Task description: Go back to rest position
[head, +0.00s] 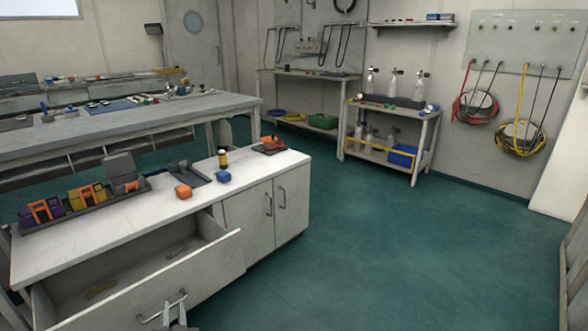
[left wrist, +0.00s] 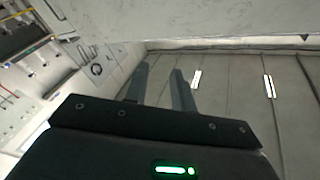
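My left gripper (head: 175,313) shows at the bottom edge of the head view, its fingertips close to the handle (head: 150,317) of the open drawer (head: 215,262). Whether the fingertips touch the handle cannot be told. In the left wrist view its two fingers (left wrist: 160,85) stand apart with nothing visible between them. My right gripper is in neither view.
The drawer juts out from the white counter (head: 250,175) and holds small items. Green floor (head: 400,250) to the right is clear. A shelf cart (head: 390,115) stands behind.

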